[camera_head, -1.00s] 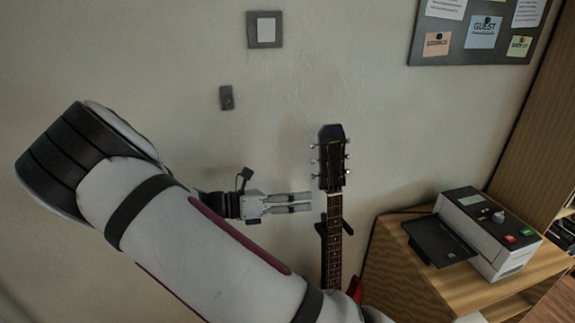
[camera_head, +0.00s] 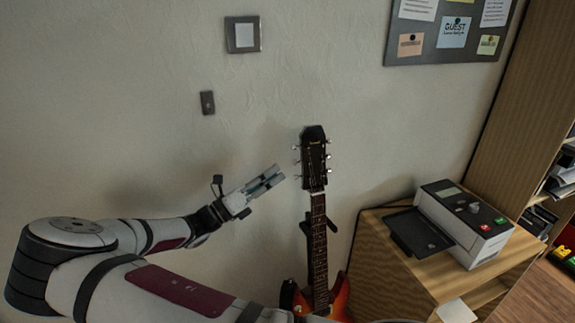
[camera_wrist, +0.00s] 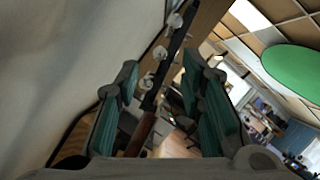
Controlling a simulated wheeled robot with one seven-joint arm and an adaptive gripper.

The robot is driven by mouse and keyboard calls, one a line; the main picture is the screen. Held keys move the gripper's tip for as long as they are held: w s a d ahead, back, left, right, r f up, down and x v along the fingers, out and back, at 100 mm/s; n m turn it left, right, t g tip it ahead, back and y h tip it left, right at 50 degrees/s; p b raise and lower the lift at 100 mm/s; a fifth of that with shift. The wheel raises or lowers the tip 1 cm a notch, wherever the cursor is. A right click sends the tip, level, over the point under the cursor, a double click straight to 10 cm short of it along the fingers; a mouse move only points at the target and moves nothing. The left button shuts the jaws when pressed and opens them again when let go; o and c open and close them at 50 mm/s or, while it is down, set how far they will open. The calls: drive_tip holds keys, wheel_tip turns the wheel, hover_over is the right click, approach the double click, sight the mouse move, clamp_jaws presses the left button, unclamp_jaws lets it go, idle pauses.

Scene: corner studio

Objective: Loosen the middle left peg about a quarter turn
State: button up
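The guitar's dark headstock (camera_head: 314,160) stands upright by the wall, with silver pegs along both sides. The middle left peg (camera_head: 297,162) is the second of three on its left edge. In the wrist view the headstock (camera_wrist: 177,45) runs between my fingers, and the middle left peg (camera_wrist: 160,52) shows near the fingertips. My gripper (camera_head: 278,172) is open and empty, left of the headstock. It tilts up to the right, with its tips close to the lower left pegs. Contact cannot be told. In the wrist view my gripper (camera_wrist: 160,66) shows a clear gap between its pads.
The wall (camera_head: 120,80) lies close behind the guitar. The red guitar body (camera_head: 336,297) is below, on a stand. A wooden cabinet (camera_head: 385,270) with a grey machine (camera_head: 465,222) stands to the right. The space above the headstock is clear.

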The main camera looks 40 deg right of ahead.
sight(296, 162)
drive_tip(key=x, duration=0.5)
drive_tip(key=shift+d+p, duration=0.3)
drive_tip(key=shift+p, duration=0.05)
drive_tip(key=shift+c, duration=0.5)
clamp_jaws()
